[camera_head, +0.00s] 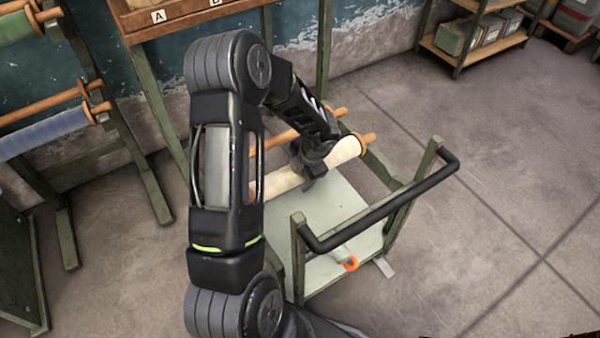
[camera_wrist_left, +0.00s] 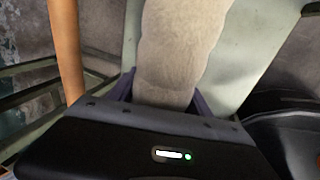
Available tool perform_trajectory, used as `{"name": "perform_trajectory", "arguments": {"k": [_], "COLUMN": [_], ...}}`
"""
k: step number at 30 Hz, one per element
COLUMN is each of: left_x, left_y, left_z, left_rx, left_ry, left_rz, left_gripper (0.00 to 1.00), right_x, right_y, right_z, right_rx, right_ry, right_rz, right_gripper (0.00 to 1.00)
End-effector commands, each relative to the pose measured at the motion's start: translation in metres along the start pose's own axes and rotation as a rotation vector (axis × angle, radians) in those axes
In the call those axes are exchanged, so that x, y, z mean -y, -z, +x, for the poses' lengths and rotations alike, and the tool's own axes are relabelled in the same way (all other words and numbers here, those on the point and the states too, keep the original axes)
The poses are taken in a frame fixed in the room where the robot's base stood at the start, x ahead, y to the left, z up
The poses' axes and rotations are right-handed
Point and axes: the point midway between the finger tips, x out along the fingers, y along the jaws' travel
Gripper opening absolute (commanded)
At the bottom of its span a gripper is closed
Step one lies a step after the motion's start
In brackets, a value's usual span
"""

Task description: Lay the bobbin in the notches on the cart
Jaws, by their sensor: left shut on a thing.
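The bobbin (camera_head: 343,152) is a cream roll with an orange-brown wooden end at its right. My left gripper (camera_head: 310,170) is shut around its middle, and my arm hides part of the roll to the left. In the left wrist view the cream roll (camera_wrist_left: 178,50) runs up from between the fingers. The cart (camera_head: 330,210) is pale green with a flat deck and a black handle bar. The bobbin lies over the far part of the cart in the head view. I cannot tell whether it touches the notches, which are not clearly visible. My right gripper is not in view.
A bare wooden rod (camera_head: 270,142) runs beside the bobbin on its far side. A rack with a blue roll (camera_head: 45,135) and a green roll (camera_head: 15,27) stands at left. A shelf (camera_head: 470,45) is at the back right. The floor at right is clear.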

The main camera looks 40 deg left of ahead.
Motion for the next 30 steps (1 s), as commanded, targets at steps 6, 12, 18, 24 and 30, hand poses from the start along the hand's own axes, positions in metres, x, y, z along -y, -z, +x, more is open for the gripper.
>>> {"name": "perform_trajectory", "arguments": {"k": [6, 12, 18, 24, 30], "left_x": [-0.0007, -0.0007, -0.0006, 0.0002, 0.0002], "left_y": [-0.0006, -0.0006, -0.0006, -0.0007, -0.0008], "left_z": [-0.0006, -0.0008, -0.0006, 0.0016, 0.0022], "left_rx": [0.001, 0.001, 0.001, 0.001, 0.001], "left_ry": [-0.001, -0.001, -0.001, -0.001, -0.001], "left_rz": [-0.001, -0.001, -0.002, -0.001, -0.001], "left_gripper": [0.00, 0.00, 0.00, 0.00, 0.00], "right_x": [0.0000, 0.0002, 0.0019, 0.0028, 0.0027], "right_y": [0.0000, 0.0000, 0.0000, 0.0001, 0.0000], "right_z": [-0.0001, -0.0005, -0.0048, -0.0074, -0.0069], "right_rx": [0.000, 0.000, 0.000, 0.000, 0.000], "right_ry": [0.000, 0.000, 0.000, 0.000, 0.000], "right_rz": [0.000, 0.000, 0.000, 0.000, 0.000], "right_gripper": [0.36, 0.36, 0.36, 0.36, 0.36]}}
